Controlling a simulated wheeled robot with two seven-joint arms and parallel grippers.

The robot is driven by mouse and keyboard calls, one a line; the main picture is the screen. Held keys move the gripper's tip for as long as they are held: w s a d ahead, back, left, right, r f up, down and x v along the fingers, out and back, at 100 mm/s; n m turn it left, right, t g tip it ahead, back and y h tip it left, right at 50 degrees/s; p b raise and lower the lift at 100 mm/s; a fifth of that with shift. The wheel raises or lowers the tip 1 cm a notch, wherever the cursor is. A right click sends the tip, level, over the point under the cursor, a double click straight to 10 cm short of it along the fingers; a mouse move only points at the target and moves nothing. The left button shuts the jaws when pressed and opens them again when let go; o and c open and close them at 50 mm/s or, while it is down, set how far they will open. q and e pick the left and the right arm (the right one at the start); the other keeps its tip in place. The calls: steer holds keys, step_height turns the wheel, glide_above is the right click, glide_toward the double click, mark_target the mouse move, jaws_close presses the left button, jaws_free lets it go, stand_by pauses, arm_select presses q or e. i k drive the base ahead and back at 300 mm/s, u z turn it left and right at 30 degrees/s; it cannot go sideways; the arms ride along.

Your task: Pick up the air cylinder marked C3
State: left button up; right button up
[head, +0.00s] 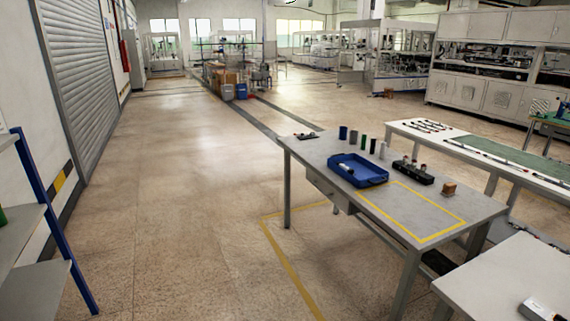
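Several small upright cylinders stand in a row along the back edge of the grey table; they include a dark blue one (343,132), a green one (353,137), a dark one (373,145) and a pale one (382,150). No marking is readable at this distance, so I cannot tell which, if any, is the air cylinder C3. A blue tray (374,181) in front of them holds a small dark and light item (346,167). Neither of my grippers is in view.
The grey table (325,153) also bears a black rack (425,179) with small parts, a brown block (449,188) and a yellow-taped rectangle. A white table (515,280) stands at the front right, blue-framed shelves (50,235) at the left. The floor between is clear.

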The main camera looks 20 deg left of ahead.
mark_target(340, 163)
steer(key=u, duration=0.75)
steer(key=i, duration=0.8)
steer(key=u, duration=0.25)
